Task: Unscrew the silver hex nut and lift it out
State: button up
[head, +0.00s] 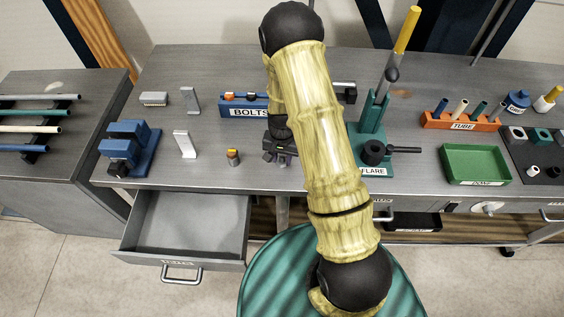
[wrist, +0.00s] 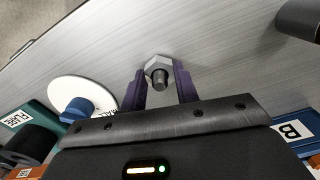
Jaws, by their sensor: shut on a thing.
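The silver hex nut (wrist: 155,62) sits between my fingers in the wrist view, with a dark threaded bolt end (wrist: 160,77) showing at its middle. My gripper (wrist: 159,72) has its two purple fingers closed on opposite sides of the nut. In the head view my gripper (head: 281,154) is low over the workbench, just in front of the blue BOLTS rack (head: 245,112). My own arm covers part of that area, and I cannot make out the nut there. Whether the nut is still threaded on the bolt cannot be told.
The green flare tool (head: 372,118) stands right of my arm. A small orange-topped cylinder (head: 233,158) and a blue vise (head: 128,150) are to the left. A green tray (head: 478,181) lies at the right. An open drawer (head: 190,228) juts out at the front left.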

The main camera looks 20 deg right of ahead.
jog(key=n, duration=1.2)
jog(key=n, duration=0.3)
jog(key=shift+r+n+p, duration=0.15)
jog(key=shift+n+p, duration=0.15)
jog(key=shift+n, duration=0.1)
jog(key=o, duration=0.8)
jog(key=shift+n, duration=0.3)
